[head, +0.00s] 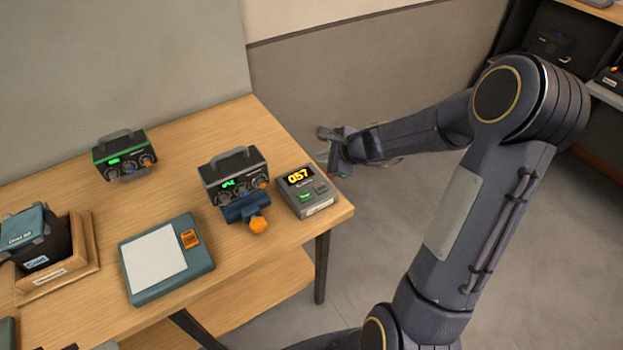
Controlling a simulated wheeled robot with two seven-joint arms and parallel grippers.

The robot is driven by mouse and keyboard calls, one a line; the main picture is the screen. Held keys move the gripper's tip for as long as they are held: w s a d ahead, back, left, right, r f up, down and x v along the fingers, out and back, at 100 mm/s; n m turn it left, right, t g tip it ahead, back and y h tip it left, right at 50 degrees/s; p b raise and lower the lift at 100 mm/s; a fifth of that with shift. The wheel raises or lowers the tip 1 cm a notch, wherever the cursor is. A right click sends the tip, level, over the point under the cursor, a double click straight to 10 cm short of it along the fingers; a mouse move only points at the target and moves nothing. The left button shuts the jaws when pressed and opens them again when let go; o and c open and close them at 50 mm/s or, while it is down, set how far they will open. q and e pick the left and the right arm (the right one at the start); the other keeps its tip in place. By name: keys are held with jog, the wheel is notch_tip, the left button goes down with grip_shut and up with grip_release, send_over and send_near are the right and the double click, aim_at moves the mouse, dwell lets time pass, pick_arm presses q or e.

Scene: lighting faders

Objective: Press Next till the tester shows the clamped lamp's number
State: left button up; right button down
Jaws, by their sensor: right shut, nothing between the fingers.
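The tester (308,206) is a grey box at the right end of the table, with an orange display reading 057. It has a green button and a dark button; their labels are too small to read. A dark lamp unit (233,175) with a handle, knobs and a small green display stands left of the tester. A blue clamp (240,207) with an orange knob sits at its front. The green display is too small to read surely. My right gripper (333,160) is shut and empty, just beyond the tester's far right side, apart from the buttons. My left gripper is out of view.
A second unit with a green top edge (124,160) stands at the back left. A teal pad with a white sheet (166,257) lies at the front.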

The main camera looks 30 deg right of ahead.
jog(key=shift+s, duration=0.1)
jog(key=b, duration=0.7)
send_over(324, 190)
notch_tip(324, 190, down, 8)
jog(key=shift+r, duration=0.2)
jog(key=shift+f+b, duration=0.6)
jog(key=shift+b, duration=0.2)
dwell(1.0)
jog(key=shift+f+b, duration=0.4)
jog(key=shift+b, duration=0.1)
jog(key=shift+f+b, duration=0.35)
dwell(0.4)
jog(key=shift+r, duration=0.15)
jog(key=shift+r+p, duration=0.6)
jog(key=shift+p, duration=0.05)
